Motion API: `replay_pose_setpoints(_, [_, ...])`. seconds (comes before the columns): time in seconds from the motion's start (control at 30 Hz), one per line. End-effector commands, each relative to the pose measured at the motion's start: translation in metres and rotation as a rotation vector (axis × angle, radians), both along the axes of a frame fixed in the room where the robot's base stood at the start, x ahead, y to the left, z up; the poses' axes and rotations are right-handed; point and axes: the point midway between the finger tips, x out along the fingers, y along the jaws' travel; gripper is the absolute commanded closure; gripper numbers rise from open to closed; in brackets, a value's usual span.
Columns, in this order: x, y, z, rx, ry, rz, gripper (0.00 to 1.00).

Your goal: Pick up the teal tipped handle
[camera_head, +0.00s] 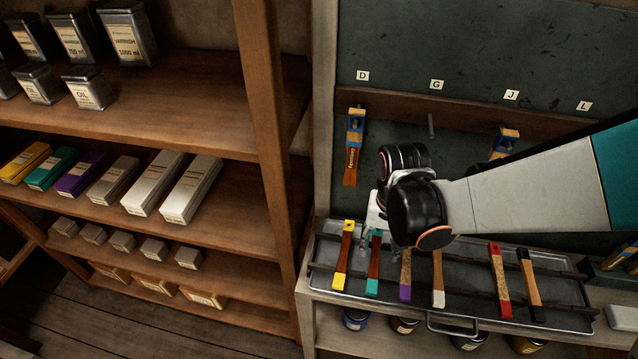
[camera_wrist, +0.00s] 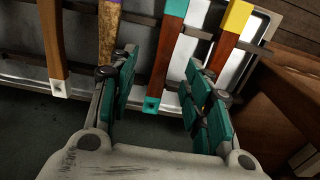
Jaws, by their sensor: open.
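The teal tipped handle (camera_head: 374,264) lies in the metal tray, second from the left, with a reddish-brown wooden shaft and teal ends. In the wrist view the teal tipped handle (camera_wrist: 166,62) runs upward between my finger pads, its teal end pointing toward my palm. My gripper (camera_head: 374,220) is over the back left of the tray in the head view, partly hidden by my own wrist. In the wrist view my gripper (camera_wrist: 162,85) is open, with a finger on each side of the handle and gaps on both sides. I cannot tell its exact height above the handle.
A yellow tipped handle (camera_head: 343,258) lies to the left and a purple tipped handle (camera_head: 405,276) to the right. White, red and black tipped handles lie further right in the tray (camera_head: 465,310). A wooden shelf post (camera_head: 268,150) stands left. A tool (camera_head: 354,145) hangs on the board.

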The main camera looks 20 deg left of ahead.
Motion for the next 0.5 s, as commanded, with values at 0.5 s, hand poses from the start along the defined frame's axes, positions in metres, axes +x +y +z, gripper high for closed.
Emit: replay_pose_setpoints(0.5, [-0.003,0.004,-0.046,0.0,-0.001,0.008,0.55])
